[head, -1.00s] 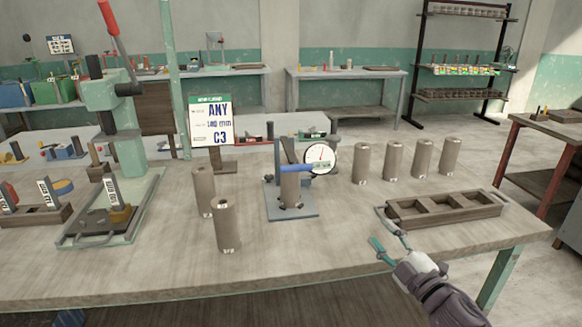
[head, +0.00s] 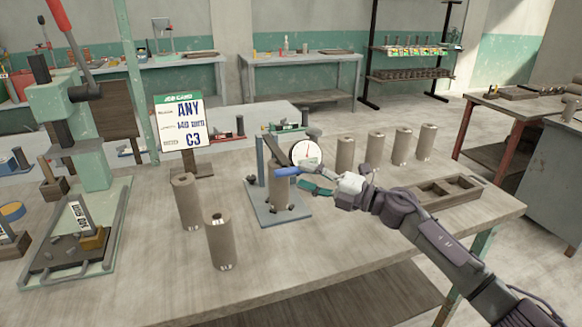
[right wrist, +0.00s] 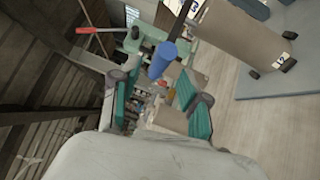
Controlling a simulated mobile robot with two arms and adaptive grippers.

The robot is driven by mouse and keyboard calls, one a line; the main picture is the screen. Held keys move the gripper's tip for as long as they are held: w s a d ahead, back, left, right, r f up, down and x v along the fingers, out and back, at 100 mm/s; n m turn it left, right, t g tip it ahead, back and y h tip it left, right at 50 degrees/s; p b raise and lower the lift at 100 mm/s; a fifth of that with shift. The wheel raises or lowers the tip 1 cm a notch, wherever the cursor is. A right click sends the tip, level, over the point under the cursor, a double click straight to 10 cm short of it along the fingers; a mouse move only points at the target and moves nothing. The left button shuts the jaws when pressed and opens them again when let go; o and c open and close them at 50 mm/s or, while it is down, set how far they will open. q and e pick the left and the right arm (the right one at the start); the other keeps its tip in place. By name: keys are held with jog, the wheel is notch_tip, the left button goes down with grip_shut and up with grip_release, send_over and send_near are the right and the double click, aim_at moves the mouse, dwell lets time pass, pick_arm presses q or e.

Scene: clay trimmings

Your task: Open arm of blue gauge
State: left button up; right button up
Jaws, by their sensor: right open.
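The blue gauge (head: 270,216) stands on the table, with a blue-grey base plate, an upright post and a white dial. Its blue-gripped arm (head: 288,172) lies across the top of a tan cylinder (head: 279,192) on the plate. My right gripper (head: 309,180) is open, just right of the blue grip. In the right wrist view the blue grip (right wrist: 162,60) shows ahead, between the lines of the two spread teal fingers (right wrist: 158,86). I cannot tell whether they touch it. The cylinder (right wrist: 240,30) is at the upper right there. My left gripper is not in view.
Two tan cylinders (head: 220,240) stand left of the gauge, and several more (head: 401,146) stand behind my right arm. A wooden tray (head: 450,190) lies at the right. A job card sign (head: 183,125) and a green press (head: 85,140) stand at the left.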

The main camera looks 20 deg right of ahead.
aim_at(298, 173)
jog(key=x, duration=0.3)
jog(key=shift+w+a+r, duration=0.1)
jog(key=shift+w+a, duration=0.1)
jog(key=shift+w, duration=0.05)
jog(key=shift+w+a, duration=0.25)
jog(key=shift+a, duration=0.05)
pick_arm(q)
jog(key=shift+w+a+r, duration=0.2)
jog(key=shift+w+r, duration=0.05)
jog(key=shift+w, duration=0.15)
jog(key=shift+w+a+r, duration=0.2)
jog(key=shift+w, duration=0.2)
pick_arm(e)
grip_shut()
